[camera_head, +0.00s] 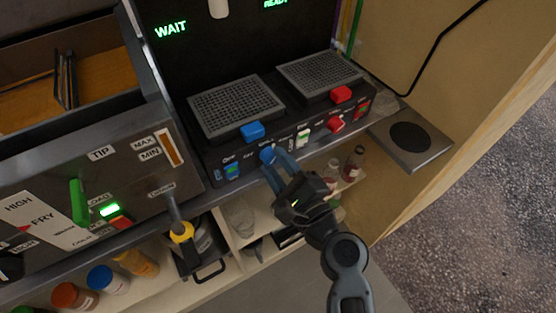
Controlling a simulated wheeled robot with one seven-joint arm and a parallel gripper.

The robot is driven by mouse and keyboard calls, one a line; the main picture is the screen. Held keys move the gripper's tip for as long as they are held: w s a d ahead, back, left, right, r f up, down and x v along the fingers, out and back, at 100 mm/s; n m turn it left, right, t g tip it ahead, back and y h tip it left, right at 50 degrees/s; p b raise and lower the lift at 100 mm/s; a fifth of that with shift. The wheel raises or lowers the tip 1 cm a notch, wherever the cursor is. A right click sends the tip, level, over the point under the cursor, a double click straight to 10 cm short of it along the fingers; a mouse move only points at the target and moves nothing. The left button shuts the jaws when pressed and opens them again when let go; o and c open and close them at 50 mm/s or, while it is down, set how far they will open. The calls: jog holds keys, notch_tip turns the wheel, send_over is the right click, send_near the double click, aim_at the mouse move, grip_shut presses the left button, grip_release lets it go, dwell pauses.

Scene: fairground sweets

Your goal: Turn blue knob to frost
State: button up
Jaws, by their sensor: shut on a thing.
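The blue knob (267,154) is on the front panel of the black machine, below its left grated plate. My gripper (273,162) reaches it from the lower right, and its blue-grey fingers are shut on it. The fingers cover part of the knob, so its pointer direction cannot be told. The small white labels around the knob are too blurred to read, so I cannot tell which one is frost.
A blue button (252,131), a red button (341,94), a red knob (335,124) and switches, including a blue one (232,170), are close by. A fryer with a green lever (78,202) is left. Bottles (353,163) stand on the shelf below. The display reads WAIT.

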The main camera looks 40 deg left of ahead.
jog(key=shift+f+m+p, duration=0.1)
jog(key=shift+m+p, duration=0.6)
jog(key=shift+m, duration=1.3)
jog(key=o, duration=1)
jog(key=shift+v, duration=3.95)
